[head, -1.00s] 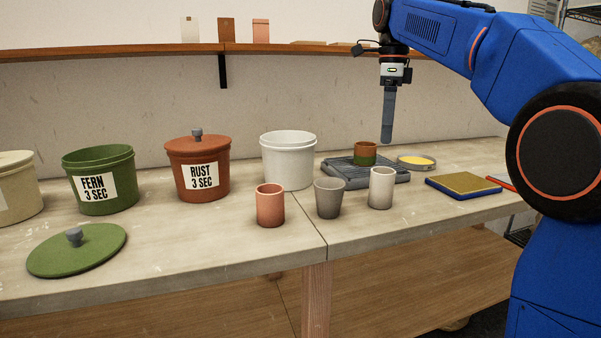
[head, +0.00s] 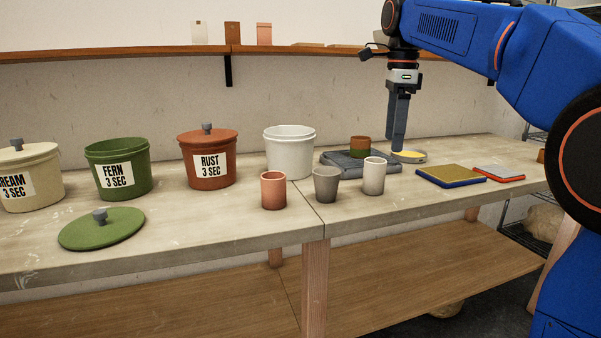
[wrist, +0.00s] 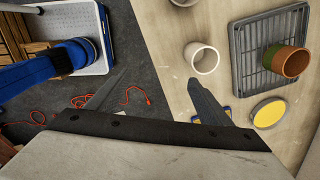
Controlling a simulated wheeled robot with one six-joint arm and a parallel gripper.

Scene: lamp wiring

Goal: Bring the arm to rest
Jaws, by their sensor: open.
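My gripper (head: 397,146) hangs from my blue arm at the right of the head view, pointing down over the back right of the bench (head: 240,220). Its jaws are open and hold nothing. In the wrist view the two fingers of my gripper (wrist: 152,92) are spread apart, with grey floor and the bench edge below. A two-tone cup (head: 360,146), rust above and green below, stands on a grey rack (head: 345,165). It also shows in the wrist view (wrist: 287,61). A round dish with yellow in it (head: 409,156) appears just below the fingertips in the head view.
The cream (head: 35,178), fern (head: 118,170) and rust (head: 207,160) buckets and a white bucket (head: 290,153) line the back. A green lid (head: 101,232) lies in front. Red cord (wrist: 60,115) lies on the floor.

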